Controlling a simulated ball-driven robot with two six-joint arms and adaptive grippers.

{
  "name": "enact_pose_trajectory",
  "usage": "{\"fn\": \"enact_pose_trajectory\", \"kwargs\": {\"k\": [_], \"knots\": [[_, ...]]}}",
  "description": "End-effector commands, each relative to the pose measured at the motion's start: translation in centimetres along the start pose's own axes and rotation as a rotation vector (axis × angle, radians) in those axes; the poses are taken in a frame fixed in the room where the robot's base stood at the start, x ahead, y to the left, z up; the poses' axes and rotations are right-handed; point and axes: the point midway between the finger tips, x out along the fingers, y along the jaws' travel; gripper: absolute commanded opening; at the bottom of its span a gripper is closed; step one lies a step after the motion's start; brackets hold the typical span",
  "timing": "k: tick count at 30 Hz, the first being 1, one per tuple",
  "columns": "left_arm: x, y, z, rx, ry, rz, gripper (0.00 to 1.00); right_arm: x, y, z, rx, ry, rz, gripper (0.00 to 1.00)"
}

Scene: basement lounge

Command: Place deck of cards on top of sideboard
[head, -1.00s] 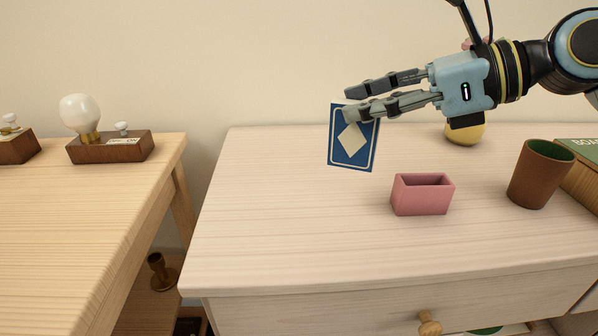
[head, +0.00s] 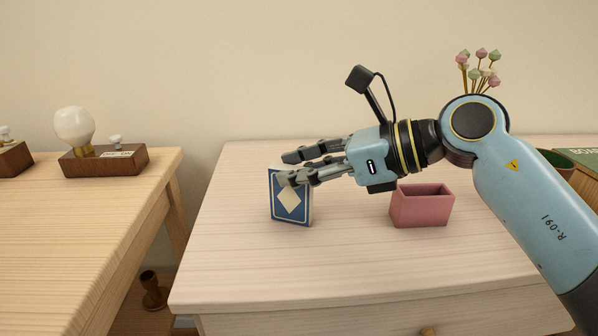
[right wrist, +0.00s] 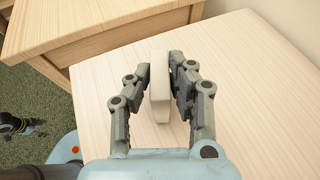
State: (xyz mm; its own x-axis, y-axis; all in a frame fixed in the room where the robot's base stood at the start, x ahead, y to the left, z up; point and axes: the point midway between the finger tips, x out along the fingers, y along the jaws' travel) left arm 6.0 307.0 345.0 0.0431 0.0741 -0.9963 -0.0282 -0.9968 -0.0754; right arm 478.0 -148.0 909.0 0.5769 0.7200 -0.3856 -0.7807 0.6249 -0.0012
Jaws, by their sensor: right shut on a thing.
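The deck of cards (head: 291,203) is a blue box with a cream border and a cream diamond. It is upright at the left part of the pale wooden sideboard top (head: 240,265). My right gripper (head: 290,168) is shut on the deck's upper part. In the right wrist view the deck (right wrist: 160,85) shows edge-on as a pale block between the two fingers (right wrist: 160,80). The deck's lower edge is at or just above the sideboard top; I cannot tell whether it touches. My left gripper is not in view.
A pink open box (head: 422,208) stands right of the deck, beneath my right wrist. A wooden table (head: 80,225) with a bulb on a brown base (head: 104,160) is at left, across a gap. The sideboard's front left is clear.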

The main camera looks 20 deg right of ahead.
Motion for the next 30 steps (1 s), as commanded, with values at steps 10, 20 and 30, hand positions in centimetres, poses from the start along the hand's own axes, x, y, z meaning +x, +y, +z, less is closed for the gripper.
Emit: {"fn": "enact_pose_trajectory", "kwargs": {"k": [10,20,30], "knots": [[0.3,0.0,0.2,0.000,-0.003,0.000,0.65,0.2,0.0,-0.3,-0.002,-0.002,-0.001,0.00],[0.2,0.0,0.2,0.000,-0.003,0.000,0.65,0.1,0.0,-0.2,-0.002,-0.002,-0.001,0.43],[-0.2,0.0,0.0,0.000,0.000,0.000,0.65,-1.8,-0.1,0.0,-0.007,0.003,-0.002,0.43]]}}
